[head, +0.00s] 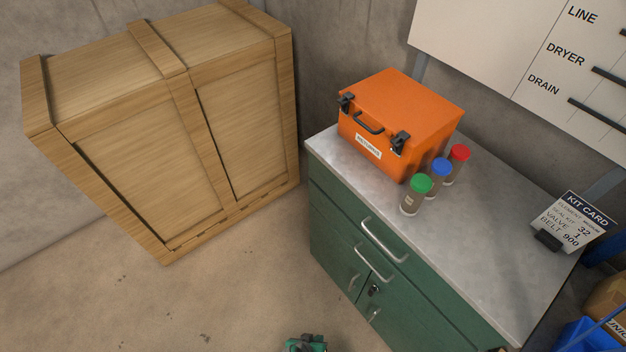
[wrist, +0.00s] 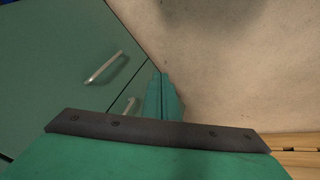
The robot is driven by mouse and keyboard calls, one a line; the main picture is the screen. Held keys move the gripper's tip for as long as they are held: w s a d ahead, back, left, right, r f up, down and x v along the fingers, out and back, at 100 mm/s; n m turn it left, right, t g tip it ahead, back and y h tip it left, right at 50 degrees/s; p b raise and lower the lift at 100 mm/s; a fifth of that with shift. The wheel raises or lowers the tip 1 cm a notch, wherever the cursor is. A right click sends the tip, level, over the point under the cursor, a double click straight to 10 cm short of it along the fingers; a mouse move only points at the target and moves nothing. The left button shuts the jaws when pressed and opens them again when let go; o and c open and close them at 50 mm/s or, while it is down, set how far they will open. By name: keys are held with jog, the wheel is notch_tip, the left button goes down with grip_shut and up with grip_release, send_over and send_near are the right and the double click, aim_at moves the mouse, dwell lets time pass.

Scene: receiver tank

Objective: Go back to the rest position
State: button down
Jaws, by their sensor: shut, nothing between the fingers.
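My gripper (head: 306,343) shows only partly at the bottom edge of the head view, low over the floor in front of the green cabinet. In the wrist view its green fingers (wrist: 163,98) are together with nothing between them. The gripper is apart from the cabinet front, and I see no object held.
A green cabinet (head: 345,238) with metal handles carries an orange case (head: 400,110), green-capped (head: 416,194), blue-capped (head: 439,176) and red-capped (head: 457,163) containers, and a kit card (head: 573,222). A large wooden crate (head: 150,150) stands left. The floor (head: 220,290) between is clear.

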jog(key=s+a+r+n+t+y, duration=0.1)
jog(key=s+a+r+t+y, duration=0.15)
jog(key=r, duration=0.55)
jog(key=s+a+r+t+y, duration=0.1)
jog(key=s+r+t, duration=0.25)
jog(key=r, duration=0.55)
jog(key=s+d+r+t, duration=0.1)
jog(key=r+t, duration=0.1)
jog(key=r, duration=1.2)
jog(key=s+r+t, duration=0.2)
jog(key=r+t, duration=0.1)
jog(key=r, duration=1.2)
jog(key=shift+d, duration=0.35)
